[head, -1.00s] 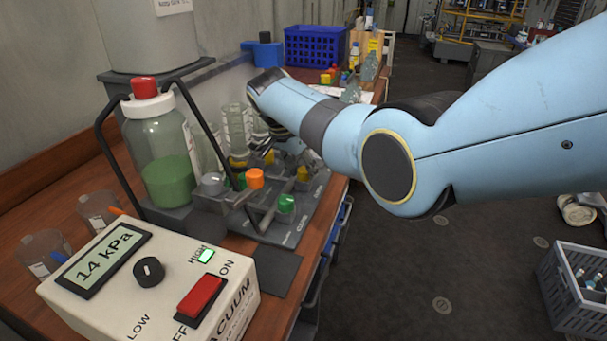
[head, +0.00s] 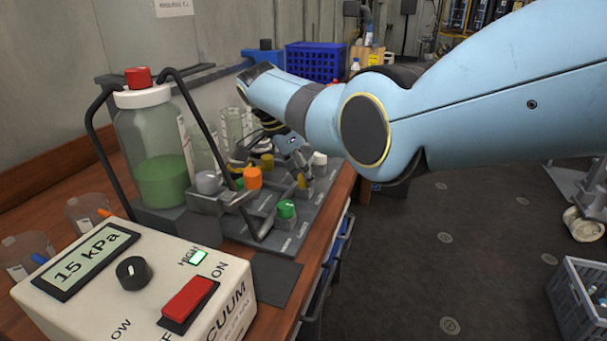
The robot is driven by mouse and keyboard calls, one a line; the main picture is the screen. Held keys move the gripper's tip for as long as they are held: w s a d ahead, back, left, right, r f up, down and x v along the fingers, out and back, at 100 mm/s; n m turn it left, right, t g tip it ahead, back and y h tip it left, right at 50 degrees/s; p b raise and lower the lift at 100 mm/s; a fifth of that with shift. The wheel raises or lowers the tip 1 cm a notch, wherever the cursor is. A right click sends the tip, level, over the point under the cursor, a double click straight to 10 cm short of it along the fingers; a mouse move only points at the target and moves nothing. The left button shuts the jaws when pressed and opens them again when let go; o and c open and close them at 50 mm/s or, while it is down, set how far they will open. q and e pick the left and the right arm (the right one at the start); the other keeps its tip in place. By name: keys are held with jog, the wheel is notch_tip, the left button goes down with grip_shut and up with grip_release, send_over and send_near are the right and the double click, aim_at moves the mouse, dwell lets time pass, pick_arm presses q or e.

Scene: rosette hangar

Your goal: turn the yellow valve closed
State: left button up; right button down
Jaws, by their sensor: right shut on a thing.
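The manifold board (head: 268,222) lies on the bench with several coloured valve knobs. Another yellow piece (head: 267,160) shows farther back to the left. I cannot read the valve's exact angle. My left gripper is not in view.
An orange knob (head: 252,178), a green knob (head: 285,209), a grey knob (head: 207,182) and a white knob (head: 320,158) are close by. A bottle of green liquid (head: 160,170) and a vacuum box (head: 135,290) stand left and in front. A blue basket (head: 315,62) is behind.

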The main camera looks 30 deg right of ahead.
jog(key=c, duration=1)
grip_release()
jog(key=shift+o, duration=0.2)
jog(key=v, duration=1.2)
